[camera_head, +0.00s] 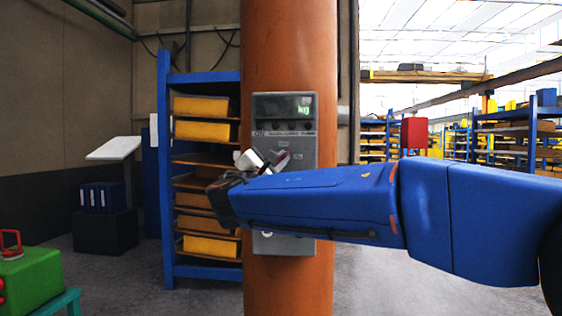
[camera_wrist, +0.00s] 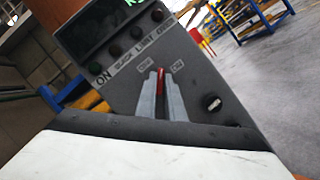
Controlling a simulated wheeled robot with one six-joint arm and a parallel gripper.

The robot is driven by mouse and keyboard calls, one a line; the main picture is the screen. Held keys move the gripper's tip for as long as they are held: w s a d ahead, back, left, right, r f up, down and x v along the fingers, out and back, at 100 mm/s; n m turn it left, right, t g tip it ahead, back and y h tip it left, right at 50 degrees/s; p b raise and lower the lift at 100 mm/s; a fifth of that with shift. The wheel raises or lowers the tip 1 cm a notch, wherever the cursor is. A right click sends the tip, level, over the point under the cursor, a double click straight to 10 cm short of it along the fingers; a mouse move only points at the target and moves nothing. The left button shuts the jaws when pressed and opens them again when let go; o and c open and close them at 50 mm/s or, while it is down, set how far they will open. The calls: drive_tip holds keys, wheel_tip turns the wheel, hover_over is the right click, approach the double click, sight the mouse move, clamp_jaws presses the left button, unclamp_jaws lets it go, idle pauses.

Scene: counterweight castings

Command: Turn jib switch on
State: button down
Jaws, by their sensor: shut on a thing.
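A grey control panel (camera_head: 301,133) is mounted on an orange column, with a lit green "kg" display (camera_head: 304,110) at its top. The jib switch is a red lever (camera_wrist: 161,83) on the panel face. In the wrist view it stands between the two grey fingers of my gripper (camera_wrist: 160,92), which are shut on it. Small labels lie on both sides above the lever, too blurred to read surely. In the head view my gripper (camera_head: 270,161) is at the panel's middle, and my forearm hides much of its lower part.
Above the lever is a row of round lamps (camera_wrist: 135,31) with labels, including "ON" and "LIMIT". A small knob (camera_wrist: 212,103) is to the right. A blue shelf with yellow bins (camera_head: 205,131) stands left of the orange column (camera_head: 288,45). A green box (camera_head: 30,278) is at lower left.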

drive_tip(key=m+g, duration=0.1)
drive_tip(key=m, duration=0.1)
drive_tip(key=m+g, duration=0.1)
drive_tip(key=m, duration=0.2)
drive_tip(key=shift+r+h, duration=0.15)
drive_tip(key=shift+h, duration=0.25)
drive_tip(key=shift+m+g, duration=0.7)
drive_tip(key=shift+m, duration=1.3)
drive_tip(key=c, duration=1.9)
unclamp_jaws()
drive_tip(key=shift+o, duration=0.2)
drive_tip(key=shift+s+a, duration=0.1)
drive_tip(key=v, duration=1.7)
drive_tip(key=shift+r, duration=0.15)
drive_tip(key=shift+s, duration=0.1)
